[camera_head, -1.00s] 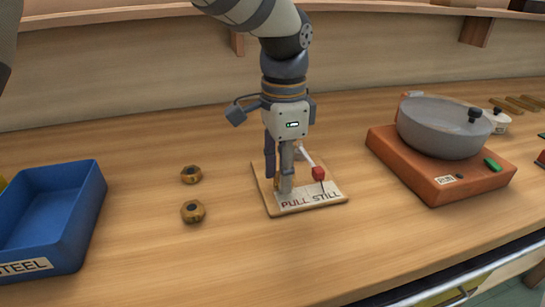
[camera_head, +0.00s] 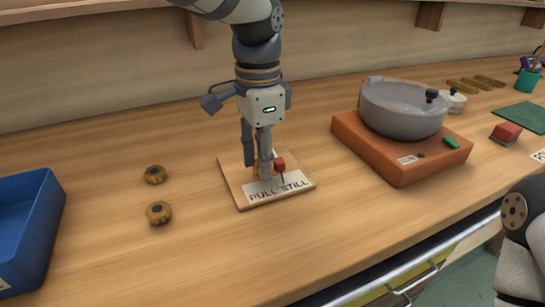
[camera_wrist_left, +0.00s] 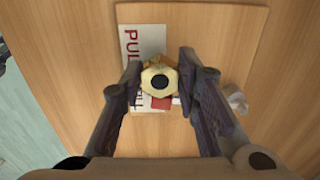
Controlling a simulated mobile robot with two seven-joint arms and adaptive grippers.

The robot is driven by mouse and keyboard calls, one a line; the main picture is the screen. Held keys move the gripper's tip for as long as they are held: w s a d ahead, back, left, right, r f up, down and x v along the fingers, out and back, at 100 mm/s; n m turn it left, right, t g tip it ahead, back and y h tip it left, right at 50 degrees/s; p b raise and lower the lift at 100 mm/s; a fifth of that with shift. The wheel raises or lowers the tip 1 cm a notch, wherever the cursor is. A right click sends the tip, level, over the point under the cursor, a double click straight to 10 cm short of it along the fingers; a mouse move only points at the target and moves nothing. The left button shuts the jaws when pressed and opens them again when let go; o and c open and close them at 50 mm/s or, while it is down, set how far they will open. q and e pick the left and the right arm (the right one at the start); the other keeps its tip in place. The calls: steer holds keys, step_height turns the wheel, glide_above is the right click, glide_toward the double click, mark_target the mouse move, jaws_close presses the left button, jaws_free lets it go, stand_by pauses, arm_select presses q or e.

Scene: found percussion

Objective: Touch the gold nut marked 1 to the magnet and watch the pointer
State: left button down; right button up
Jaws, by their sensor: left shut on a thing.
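My left gripper (camera_head: 258,172) points down over the wooden board (camera_head: 228,172) and is shut on a gold nut. The nut (camera_wrist_left: 159,80) shows between the fingers in the left wrist view, with a dark round centre; I can read no number on it. The board carries a white label (camera_head: 262,194) reading PULL and STILL. The red block (camera_head: 280,164) of the pointer, with a thin dark needle below it, stands right beside the fingers. I cannot make out the magnet or tell whether the nut touches it. My right gripper is out of view.
Two gold nuts (camera_head: 155,174) (camera_head: 158,213) lie left of the board. A blue bin (camera_head: 40,232) stands at far left. A grey pot (camera_head: 402,108) sits on an orange base (camera_head: 385,155) to the right. The table is clear in front of the board.

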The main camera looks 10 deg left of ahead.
arm_select(q)
steer(key=shift+w+d, duration=0.3)
steer(key=shift+d, duration=0.2)
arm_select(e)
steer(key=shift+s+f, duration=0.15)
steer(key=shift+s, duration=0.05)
arm_select(q)
steer(key=shift+a+r, duration=0.1)
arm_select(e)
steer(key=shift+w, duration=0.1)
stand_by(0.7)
arm_select(q)
steer(key=shift+s+a+r, duration=0.1)
steer(key=shift+s+a, duration=0.25)
steer(key=shift+a, duration=0.15)
steer(key=shift+s+a+p, duration=0.6)
steer(key=shift+a+p, duration=0.1)
steer(key=shift+a, duration=0.15)
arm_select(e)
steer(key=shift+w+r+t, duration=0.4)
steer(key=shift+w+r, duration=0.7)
arm_select(q)
steer(key=shift+f, duration=0.2)
steer(key=shift+s+a, duration=0.7)
steer(key=shift+a, duration=0.35)
steer(key=shift+s+a, duration=0.7)
steer(key=shift+a, duration=0.35)
step_height(320, 180, up, 8)
